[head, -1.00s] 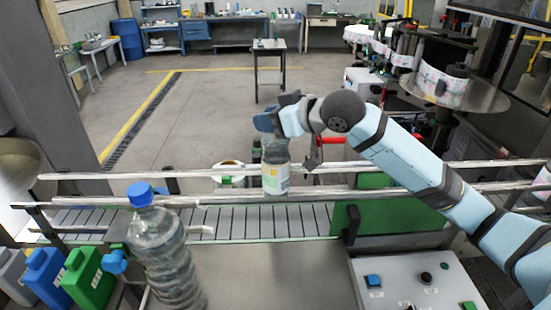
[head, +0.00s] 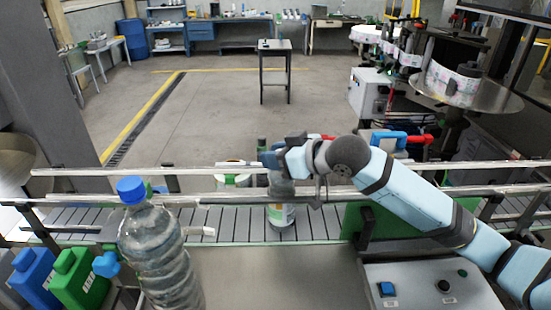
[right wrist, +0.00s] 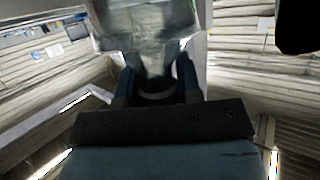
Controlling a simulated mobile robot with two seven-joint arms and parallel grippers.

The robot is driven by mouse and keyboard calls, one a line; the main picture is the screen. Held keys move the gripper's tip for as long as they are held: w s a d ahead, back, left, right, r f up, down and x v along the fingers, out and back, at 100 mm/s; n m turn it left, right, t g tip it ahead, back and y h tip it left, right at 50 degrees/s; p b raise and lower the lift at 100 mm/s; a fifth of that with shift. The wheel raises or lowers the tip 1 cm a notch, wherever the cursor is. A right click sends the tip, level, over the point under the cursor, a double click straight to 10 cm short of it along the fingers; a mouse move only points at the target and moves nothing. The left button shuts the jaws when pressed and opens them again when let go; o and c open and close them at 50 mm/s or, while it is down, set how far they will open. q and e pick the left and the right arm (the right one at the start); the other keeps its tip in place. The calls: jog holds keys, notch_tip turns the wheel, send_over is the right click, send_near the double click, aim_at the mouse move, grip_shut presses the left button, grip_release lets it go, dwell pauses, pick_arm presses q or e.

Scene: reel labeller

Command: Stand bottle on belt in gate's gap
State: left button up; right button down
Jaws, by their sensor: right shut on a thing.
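My right gripper (head: 272,160) is shut on the upper part of a clear bottle (head: 281,217) with a pale label. The bottle hangs upright below the fingers, its lower end over the slatted belt (head: 230,224). I cannot tell whether its base touches the belt. In the right wrist view the clear bottle (right wrist: 145,28) extends away from the fingers, its narrow neck between them. A green panel (head: 395,222) with a dark post stands at the belt, right of the bottle. I cannot clearly make out the gate's gap. My left gripper is not in view.
Pale rails (head: 110,199) run along the belt. A large blue-capped bottle (head: 160,245) stands in the left foreground, near blue and green jugs (head: 80,280). A control box (head: 425,285) is at front right. A label roll (head: 235,180) shows behind the belt.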

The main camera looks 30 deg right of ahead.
jog(key=shift+s, duration=0.15)
jog(key=c, duration=0.8)
grip_release()
jog(key=shift+f, duration=0.1)
jog(key=shift+r, duration=0.2)
jog(key=shift+b+v, duration=1.35)
jog(key=shift+v, duration=4.65)
